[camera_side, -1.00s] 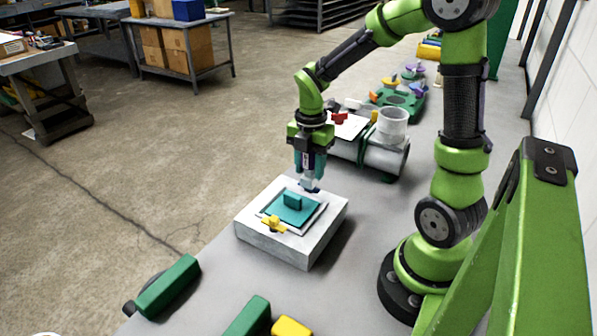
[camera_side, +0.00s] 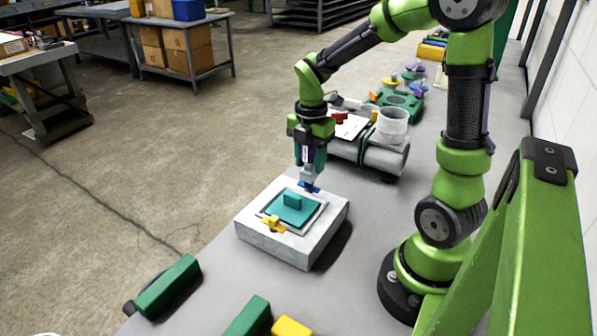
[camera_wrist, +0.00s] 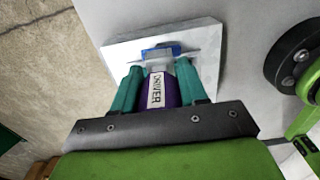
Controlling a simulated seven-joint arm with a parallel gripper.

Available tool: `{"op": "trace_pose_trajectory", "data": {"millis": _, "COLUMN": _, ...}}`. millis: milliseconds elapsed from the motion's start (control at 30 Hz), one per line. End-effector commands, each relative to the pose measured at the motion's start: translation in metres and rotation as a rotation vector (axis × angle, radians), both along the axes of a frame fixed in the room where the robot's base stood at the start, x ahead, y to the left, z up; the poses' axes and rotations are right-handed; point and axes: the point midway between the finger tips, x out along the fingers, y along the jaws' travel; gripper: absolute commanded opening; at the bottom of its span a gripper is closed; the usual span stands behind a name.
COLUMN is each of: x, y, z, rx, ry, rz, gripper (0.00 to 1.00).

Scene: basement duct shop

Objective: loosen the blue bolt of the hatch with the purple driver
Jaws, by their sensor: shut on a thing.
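The hatch is a teal panel (camera_side: 285,212) with a raised handle, set in a pale square block (camera_side: 262,240) on the bench. A blue bolt (camera_side: 312,188) is at its far edge and a yellow bolt (camera_side: 273,224) at its near edge. My gripper (camera_side: 311,162) points down above the far edge, its teal fingers shut on the purple driver (camera_wrist: 171,91), which is labelled DRIVER. The driver's grey end is right at the blue bolt, which also shows in the wrist view (camera_wrist: 160,51). I cannot tell how fully they engage. The driver's end hides most of the teal panel in the wrist view.
A grey pipe with a white open collar (camera_side: 391,124) lies behind the block. A green fixture (camera_side: 402,100) with coloured knobs is farther back. Green blocks (camera_side: 168,287) and a yellow block (camera_side: 290,327) lie at the front. Bare bench surrounds the hatch block.

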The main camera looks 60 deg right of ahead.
Motion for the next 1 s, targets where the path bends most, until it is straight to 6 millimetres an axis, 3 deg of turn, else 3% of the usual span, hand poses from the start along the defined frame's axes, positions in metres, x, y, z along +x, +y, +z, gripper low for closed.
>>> {"op": "trace_pose_trajectory", "data": {"millis": 600, "x": 0.0, "y": 0.0, "z": 0.03, "rx": 0.0, "ry": -0.001, "rz": 0.001, "gripper": 0.12}}
{"op": "trace_pose_trajectory", "data": {"millis": 1000, "x": -0.001, "y": -0.001, "z": 0.033, "rx": 0.0, "ry": -0.001, "rz": -0.003, "gripper": 0.12}}
